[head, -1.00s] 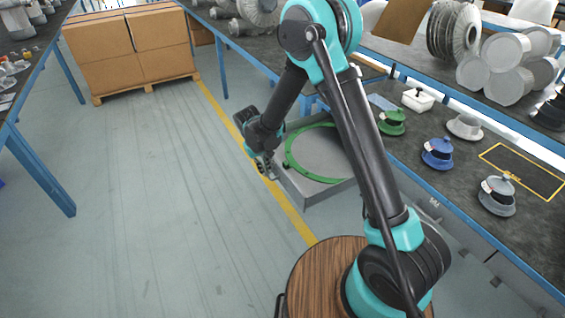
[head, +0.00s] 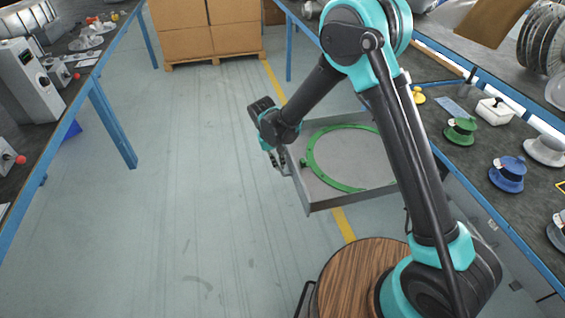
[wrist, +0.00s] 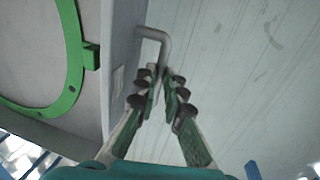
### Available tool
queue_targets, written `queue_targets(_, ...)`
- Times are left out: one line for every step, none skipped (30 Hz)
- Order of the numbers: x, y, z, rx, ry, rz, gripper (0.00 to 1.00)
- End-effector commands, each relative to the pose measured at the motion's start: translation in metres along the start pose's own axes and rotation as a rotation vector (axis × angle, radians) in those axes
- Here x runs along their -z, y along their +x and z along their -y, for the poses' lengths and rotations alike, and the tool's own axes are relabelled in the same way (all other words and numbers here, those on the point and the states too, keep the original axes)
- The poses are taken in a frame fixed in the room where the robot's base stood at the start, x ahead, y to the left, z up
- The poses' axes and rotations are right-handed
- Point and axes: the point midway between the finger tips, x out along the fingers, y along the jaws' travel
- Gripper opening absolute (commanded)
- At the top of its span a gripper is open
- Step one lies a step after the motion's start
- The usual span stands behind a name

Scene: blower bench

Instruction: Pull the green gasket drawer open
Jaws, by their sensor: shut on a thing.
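The drawer (head: 335,204) is a grey open tray that stands well out from under the right bench. A flat green ring gasket (head: 311,152) lies in it and shows at the left of the wrist view (wrist: 74,60). My gripper (head: 279,161) is at the drawer's outer front face. In the wrist view its fingers (wrist: 158,90) are shut on the bent grey bar handle (wrist: 153,34) on that face. The arm hides part of the drawer and ring in the head view.
The right bench carries a green spool-like part (head: 460,131), a blue one (head: 508,174) and a white box (head: 495,110). Cardboard boxes (head: 205,30) stand on a pallet at the back. Clear floor (head: 190,180) lies left of the drawer.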

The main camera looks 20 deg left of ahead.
Motion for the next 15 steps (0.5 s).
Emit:
queue_targets(0.0001,-0.0006,0.0047,0.007,-0.003,-0.001,0.0)
queue_targets(0.0001,-0.0007,0.0049,0.008,-0.003,-0.001,0.0)
queue_targets(0.0001,-0.0007,0.0052,0.008,-0.004,-0.002,0.0)
queue_targets(0.0002,-0.0008,0.0054,0.009,-0.004,-0.002,0.0)
queue_targets(0.0002,-0.0008,0.0056,0.009,-0.004,-0.002,0.0)
queue_targets(0.0002,-0.0008,0.0059,0.01,-0.005,-0.002,0.0)
queue_targets(0.0002,-0.0009,0.0061,0.01,-0.005,-0.002,0.0)
queue_targets(0.0002,-0.0009,0.0063,0.01,-0.005,-0.002,0.0)
queue_targets(0.0002,-0.0009,0.0065,0.011,-0.005,-0.002,0.13)
queue_targets(0.0003,-0.0009,0.0066,0.011,-0.006,-0.002,0.17)
queue_targets(0.0003,-0.0009,0.0065,0.011,-0.006,-0.003,0.2)
queue_targets(0.0003,-0.0008,0.0061,0.011,-0.005,-0.002,0.25)
queue_targets(0.0003,-0.0008,0.0058,0.01,-0.005,-0.002,0.29)
queue_targets(0.0004,-0.0008,0.0055,0.01,-0.005,-0.002,0.31)
queue_targets(0.0003,-0.0007,0.0051,0.009,-0.005,-0.002,0.31)
